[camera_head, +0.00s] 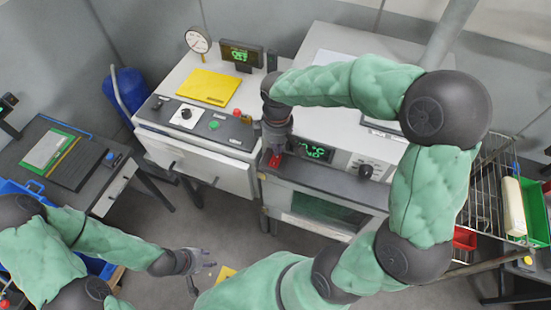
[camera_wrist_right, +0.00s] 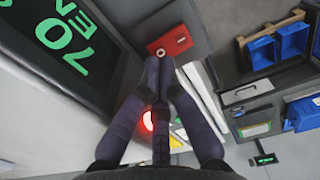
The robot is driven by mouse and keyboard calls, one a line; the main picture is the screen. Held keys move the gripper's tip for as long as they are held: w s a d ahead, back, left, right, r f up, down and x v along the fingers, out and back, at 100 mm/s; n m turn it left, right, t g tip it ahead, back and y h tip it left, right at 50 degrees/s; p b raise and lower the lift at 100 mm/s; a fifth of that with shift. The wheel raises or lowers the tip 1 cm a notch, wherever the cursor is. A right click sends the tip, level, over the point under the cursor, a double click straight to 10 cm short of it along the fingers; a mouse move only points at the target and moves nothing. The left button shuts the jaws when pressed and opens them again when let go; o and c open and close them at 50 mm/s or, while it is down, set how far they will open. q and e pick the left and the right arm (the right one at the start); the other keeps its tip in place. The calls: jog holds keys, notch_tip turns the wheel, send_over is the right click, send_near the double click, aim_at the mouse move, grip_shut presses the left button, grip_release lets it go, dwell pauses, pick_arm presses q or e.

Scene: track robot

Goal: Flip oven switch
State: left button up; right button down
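The oven (camera_head: 330,200) stands right of centre in the head view, with a green-lit display (camera_head: 318,151) and a dark knob (camera_head: 365,171). Its red switch plate (camera_head: 275,160) is at the left end of the front panel. The plate, with a small round part on it, also shows in the right wrist view (camera_wrist_right: 170,42). My right gripper (camera_wrist_right: 161,62) points at the plate with its fingertips together and nothing seen between them. Its tips overlap the plate's lower edge in view; I cannot tell whether they touch. My left gripper (camera_head: 208,265) is open and empty, low above the floor.
A white cabinet (camera_head: 195,150) with a yellow sheet (camera_head: 207,87), a gauge (camera_head: 198,40) and a second display (camera_head: 241,54) stands left of the oven. A wire rack (camera_head: 485,190) stands at the right. A dark bench (camera_head: 60,165) is at the left.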

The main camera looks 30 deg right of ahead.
jog(key=shift+f+b, duration=0.9)
jog(key=shift+f, duration=0.3)
dwell(1.1)
jog(key=shift+s+r, duration=0.1)
jog(key=shift+r+p, duration=2.75)
jog(key=shift+r, duration=0.75)
jog(key=shift+f, duration=0.1)
